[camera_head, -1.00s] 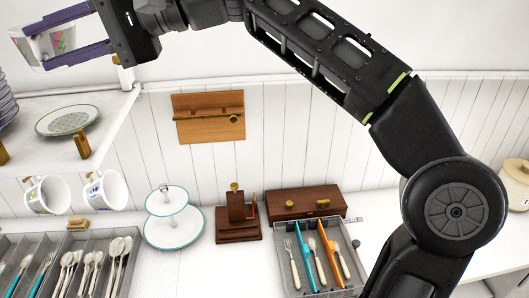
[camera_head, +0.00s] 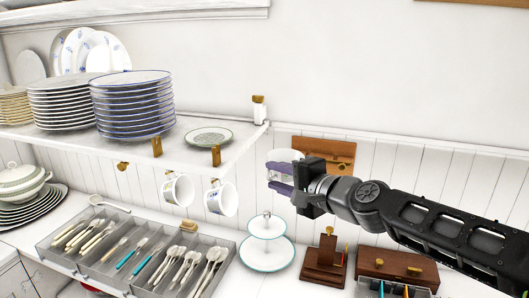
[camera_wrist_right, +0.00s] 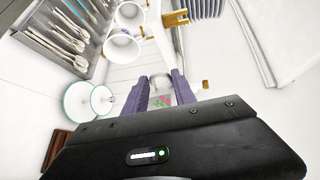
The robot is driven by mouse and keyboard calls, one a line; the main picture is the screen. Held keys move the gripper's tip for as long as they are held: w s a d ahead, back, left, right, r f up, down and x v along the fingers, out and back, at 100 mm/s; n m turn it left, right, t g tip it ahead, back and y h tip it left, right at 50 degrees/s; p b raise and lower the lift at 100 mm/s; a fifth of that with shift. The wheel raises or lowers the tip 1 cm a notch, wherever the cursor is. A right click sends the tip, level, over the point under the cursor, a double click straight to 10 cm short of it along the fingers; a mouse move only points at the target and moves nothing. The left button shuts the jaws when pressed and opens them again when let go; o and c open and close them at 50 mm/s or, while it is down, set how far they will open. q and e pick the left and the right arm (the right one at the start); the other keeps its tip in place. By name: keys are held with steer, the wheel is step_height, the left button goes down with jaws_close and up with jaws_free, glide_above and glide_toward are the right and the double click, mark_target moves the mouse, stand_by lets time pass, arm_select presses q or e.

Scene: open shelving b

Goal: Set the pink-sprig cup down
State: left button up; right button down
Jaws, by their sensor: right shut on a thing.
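My right gripper (camera_head: 274,177) is shut on the pink-sprig cup (camera_head: 284,156), with its purple fingers on either side of it. In the head view the cup is held in the air, just right of the upper shelf's (camera_head: 92,146) right end. In the right wrist view the cup (camera_wrist_right: 161,88) shows between the fingers with a pink and green sprig on its wall; the gripper body hides part of it. My left gripper is not in view.
A small green-rimmed plate (camera_head: 209,136) and tall plate stacks (camera_head: 133,105) stand on the shelf. Two white cups (camera_head: 180,190) (camera_head: 221,200) hang below it. A cutlery tray (camera_head: 135,255), a two-tier stand (camera_head: 267,253) and wooden boxes (camera_head: 325,262) occupy the counter.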

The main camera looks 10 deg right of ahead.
steer(key=d+f+m+t+h, duration=0.1)
steer(key=d+f+m+h, duration=0.4)
steer(key=f, duration=0.8)
steer(key=s+d+r+m+h, duration=0.1)
steer(key=d+r+h, duration=0.2)
steer(key=d, duration=0.2)
steer(key=d+r+m+h, duration=0.2)
steer(key=d+r, duration=0.1)
steer(key=d, duration=0.2)
steer(key=w+a+n+y, duration=0.1)
steer(key=a, duration=0.6)
steer(key=a+f+n+y+b, duration=0.1)
steer(key=a+f+b, duration=0.1)
steer(key=f, duration=1)
steer(key=a+f+n+y+b, duration=0.1)
steer(key=a+f, duration=0.4)
steer(key=f, duration=0.7)
steer(key=shift+w+a+f+y+b, duration=0.15)
steer(key=shift+w+f+y+b, duration=0.3)
steer(key=shift+b, duration=0.3)
steer(key=shift+s+r, duration=0.1)
steer(key=shift+s, duration=0.05)
